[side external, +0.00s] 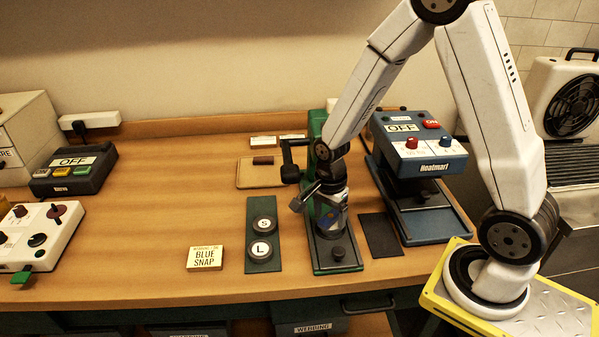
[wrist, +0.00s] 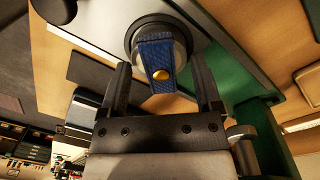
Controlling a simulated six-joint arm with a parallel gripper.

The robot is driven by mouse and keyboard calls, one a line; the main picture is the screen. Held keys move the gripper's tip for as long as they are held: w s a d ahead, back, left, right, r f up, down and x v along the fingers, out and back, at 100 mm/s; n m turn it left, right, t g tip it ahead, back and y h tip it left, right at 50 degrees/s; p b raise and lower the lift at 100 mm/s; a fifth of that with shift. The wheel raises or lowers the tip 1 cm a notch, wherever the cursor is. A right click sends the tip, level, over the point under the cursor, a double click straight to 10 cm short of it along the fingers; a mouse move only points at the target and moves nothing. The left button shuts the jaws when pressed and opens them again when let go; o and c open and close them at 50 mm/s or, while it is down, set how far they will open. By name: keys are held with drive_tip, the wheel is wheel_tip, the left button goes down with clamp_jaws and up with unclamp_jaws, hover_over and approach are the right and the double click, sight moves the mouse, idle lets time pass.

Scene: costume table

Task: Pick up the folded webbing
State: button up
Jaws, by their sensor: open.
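The folded webbing (wrist: 156,50) is a dark blue textured strip with a brass-coloured snap on it, in the wrist view. It sits at a round grey metal piece of the green press (wrist: 262,125). My gripper (wrist: 162,72) is open, with one finger on each side of the webbing and a visible gap on both sides. In the side view my gripper (side external: 316,192) is at the green press (side external: 320,262), above its front base.
The blue Heatmart press (side external: 420,160) stands close on the right, with a dark mat (side external: 379,236) between. A green plate (side external: 262,205) with round S and L pieces lies left. A BLUE SNAP box (side external: 205,259) is farther left. The table's middle left is clear.

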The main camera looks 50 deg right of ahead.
sight(330, 216)
clamp_jaws()
drive_tip(key=shift+r, duration=0.15)
wheel_tip(330, 216, up, 10)
idle(1.0)
idle(0.4)
